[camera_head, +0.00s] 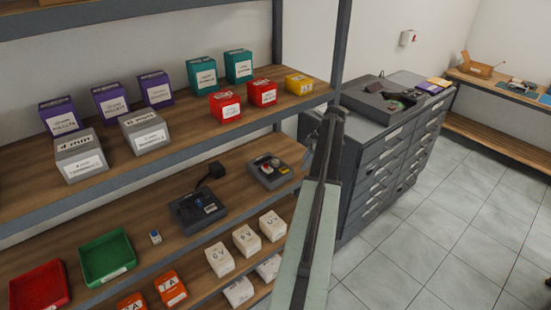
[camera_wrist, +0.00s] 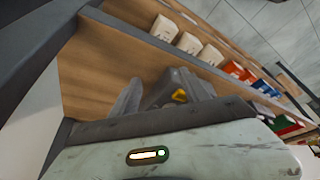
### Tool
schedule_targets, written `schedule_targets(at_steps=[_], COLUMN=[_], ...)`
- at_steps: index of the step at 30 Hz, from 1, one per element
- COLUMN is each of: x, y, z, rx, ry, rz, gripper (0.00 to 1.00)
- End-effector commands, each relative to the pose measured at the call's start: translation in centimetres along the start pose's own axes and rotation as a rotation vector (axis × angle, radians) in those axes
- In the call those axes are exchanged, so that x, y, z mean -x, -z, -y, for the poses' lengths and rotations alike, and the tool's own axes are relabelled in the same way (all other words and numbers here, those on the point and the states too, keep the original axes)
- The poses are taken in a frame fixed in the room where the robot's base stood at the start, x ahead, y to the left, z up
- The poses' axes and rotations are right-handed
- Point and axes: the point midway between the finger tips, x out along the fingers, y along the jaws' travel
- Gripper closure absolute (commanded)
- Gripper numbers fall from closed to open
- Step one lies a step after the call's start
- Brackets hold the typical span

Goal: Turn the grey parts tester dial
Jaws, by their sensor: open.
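A dark grey device (camera_head: 268,170) with a red part and a pale yellowish part on top sits at the right end of the lower shelf in the head view. A second dark device (camera_head: 198,206) with a blue part sits left of it. Neither has a readable label, so I cannot tell which is the tester. In the wrist view my gripper (camera_wrist: 165,92) is open. A dark grey device with a yellow part (camera_wrist: 179,96) shows between and beyond its fingers, partly hidden by them. Contact cannot be judged. The head view does not show the fingertips clearly.
Boxes fill the shelf above. A grey shelf post (camera_head: 340,50) stands near my arm. A drawer cabinet (camera_head: 375,160) is right, with open tiled floor beyond.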

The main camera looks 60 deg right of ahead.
Motion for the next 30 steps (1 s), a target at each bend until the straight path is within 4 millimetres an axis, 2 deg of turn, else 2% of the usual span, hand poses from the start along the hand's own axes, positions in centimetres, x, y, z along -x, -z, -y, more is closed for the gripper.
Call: schedule_targets(at_steps=[5, 12, 18, 21, 30], x=[-0.9, -3.1, -4.4, -5.6, -5.5], y=[2.2, 7.6, 10.7, 10.3, 10.4], z=[0.0, -0.1, -0.1, -0.1, -0.1], rx=[-0.001, -0.003, -0.005, -0.007, -0.008], ry=[-0.001, -0.001, -0.002, -0.002, -0.003], rz=[0.0, 0.001, 0.001, 0.001, 0.001], gripper=[0.46, 0.46, 0.46, 0.46, 0.46])
